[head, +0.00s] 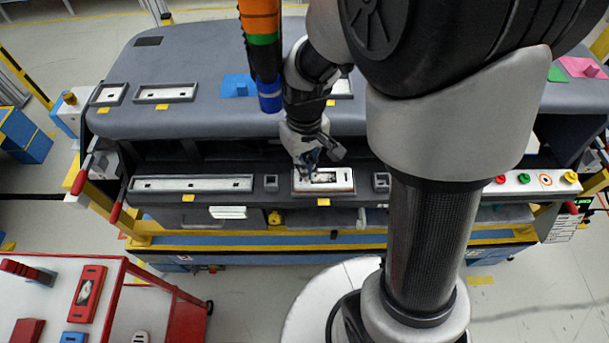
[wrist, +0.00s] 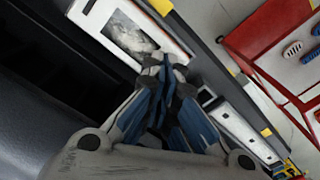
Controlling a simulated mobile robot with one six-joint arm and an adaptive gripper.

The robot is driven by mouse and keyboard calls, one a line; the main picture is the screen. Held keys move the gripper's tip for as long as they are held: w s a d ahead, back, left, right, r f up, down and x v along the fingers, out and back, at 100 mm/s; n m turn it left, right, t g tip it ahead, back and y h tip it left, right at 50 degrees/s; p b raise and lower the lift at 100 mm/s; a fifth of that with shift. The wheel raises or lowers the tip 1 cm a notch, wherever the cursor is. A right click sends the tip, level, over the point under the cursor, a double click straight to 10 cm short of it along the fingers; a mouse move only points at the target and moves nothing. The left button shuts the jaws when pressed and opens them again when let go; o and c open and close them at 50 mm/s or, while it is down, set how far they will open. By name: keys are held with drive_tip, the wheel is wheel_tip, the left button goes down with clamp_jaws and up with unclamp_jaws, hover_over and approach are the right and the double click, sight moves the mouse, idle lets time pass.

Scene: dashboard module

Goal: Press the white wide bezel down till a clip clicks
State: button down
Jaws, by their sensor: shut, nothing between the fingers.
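The white wide bezel (head: 324,180) lies on the front ledge of the grey dashboard module, around a small pale picture-like insert. It also shows in the wrist view (wrist: 92,17), at the top. My gripper (head: 309,171) is shut and empty, pointing down at the bezel's left part. In the wrist view, my gripper's fingertips (wrist: 166,66) are together at one end of the bezel and cover part of it. I cannot tell whether they touch it. The clips are hidden, and whether the bezel sits fully flush cannot be told.
Small square sockets (head: 271,183) flank the bezel, and a long grey frame (head: 192,184) lies farther left. Coloured buttons (head: 524,179) are on the right end. A red cart (head: 150,275) stands at the front left. An orange, green and blue hanging tool (head: 262,55) is close to my wrist.

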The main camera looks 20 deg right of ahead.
drive_tip(key=shift+f+b, duration=0.9)
drive_tip(key=shift+f, duration=0.35)
idle(0.8)
idle(0.4)
wheel_tip(320, 180, up, 8)
drive_tip(key=p, duration=0.6)
drive_tip(key=shift+p, duration=0.4)
